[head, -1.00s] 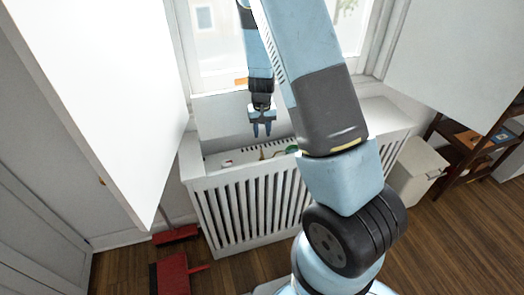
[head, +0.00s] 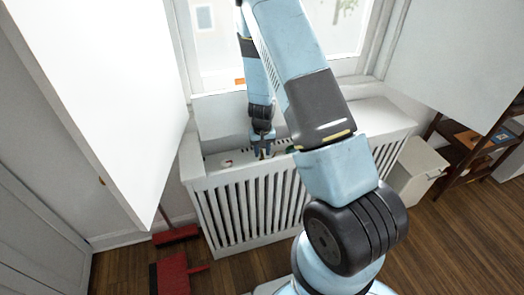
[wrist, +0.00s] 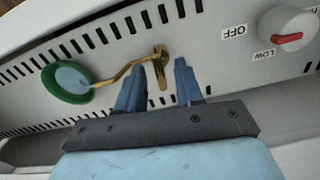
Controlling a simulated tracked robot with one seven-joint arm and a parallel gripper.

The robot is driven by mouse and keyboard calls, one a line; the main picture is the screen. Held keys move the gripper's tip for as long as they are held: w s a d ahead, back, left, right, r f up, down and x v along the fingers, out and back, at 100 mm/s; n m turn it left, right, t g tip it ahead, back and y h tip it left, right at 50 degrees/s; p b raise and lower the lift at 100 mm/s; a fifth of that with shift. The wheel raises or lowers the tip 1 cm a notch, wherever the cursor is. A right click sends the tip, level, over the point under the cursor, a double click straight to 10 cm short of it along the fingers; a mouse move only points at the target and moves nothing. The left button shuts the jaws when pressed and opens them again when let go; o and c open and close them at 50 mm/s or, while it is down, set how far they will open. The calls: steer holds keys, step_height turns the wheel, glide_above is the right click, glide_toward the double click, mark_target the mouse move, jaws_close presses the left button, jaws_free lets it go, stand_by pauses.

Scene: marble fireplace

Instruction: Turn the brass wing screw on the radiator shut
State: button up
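The brass wing screw (wrist: 162,76) shows in the wrist view as a narrow upright brass piece on the radiator's white slotted panel (wrist: 225,65). My gripper (wrist: 159,66) is open, with one blue finger on each side of the brass. A gap shows between the brass and each finger; I cannot tell how deep the fingertips reach. In the head view my gripper (head: 263,151) points down into the open top of the white radiator cover (head: 250,190), and the screw is mostly hidden by the fingers.
A bent brass rod (wrist: 122,72) runs left from the screw to a green-rimmed disc (wrist: 68,82). A white knob with a red pointer (wrist: 288,28) sits at the right, by OFF and LOW labels. The cover's front edge and the window sill stand close around my gripper.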

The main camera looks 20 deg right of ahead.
steer(key=shift+c, duration=0.4)
jaws_close()
steer(key=shift+m, duration=0.4)
steer(key=m, duration=0.3)
steer(key=shift+m, duration=0.4)
steer(key=m, duration=0.3)
steer(key=shift+m, duration=0.3)
steer(key=m, duration=0.4)
steer(key=shift+m, duration=2.1)
